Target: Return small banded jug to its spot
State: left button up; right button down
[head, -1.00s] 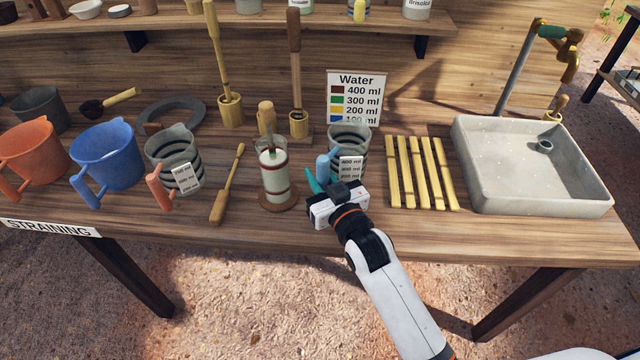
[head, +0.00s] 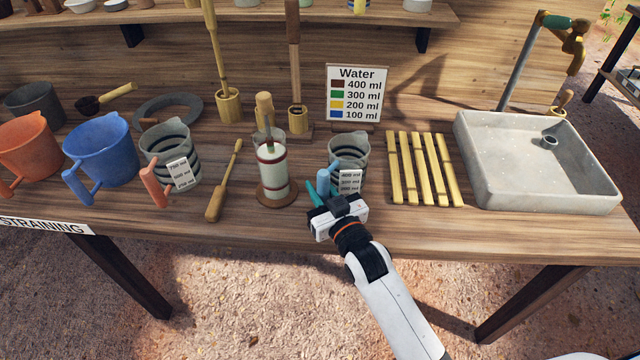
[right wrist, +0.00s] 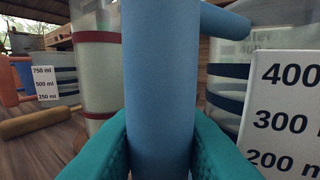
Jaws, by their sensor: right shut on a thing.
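The small banded jug (head: 350,153) is clear grey with dark bands, a blue handle and a white label reading 400, 300 and 200 ml. It appears upright at the table, in front of the Water sign; I cannot tell whether its base touches the wood. My right gripper (head: 321,190) is shut on its handle from the front left. In the right wrist view the blue handle (right wrist: 160,90) stands between the teal fingers, with the jug's label (right wrist: 285,110) at right. My left gripper is not in view.
A press-like cylinder (head: 272,170) stands close left of the jug. A slatted bamboo rack (head: 424,168) lies to its right, then a grey basin (head: 535,185). The Water sign (head: 355,95) stands behind. A larger banded jug (head: 165,150) and a wooden tool (head: 226,180) are further left.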

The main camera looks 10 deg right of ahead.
jog(key=shift+f, duration=0.2)
dwell(0.5)
jog(key=shift+f+b, duration=0.35)
jog(key=shift+f, duration=0.2)
jog(key=c, duration=1.1)
grip_release()
jog(key=shift+s, duration=0.15)
jog(key=v, duration=1.1)
jog(key=shift+s+d, duration=0.2)
jog(key=shift+s, duration=0.15)
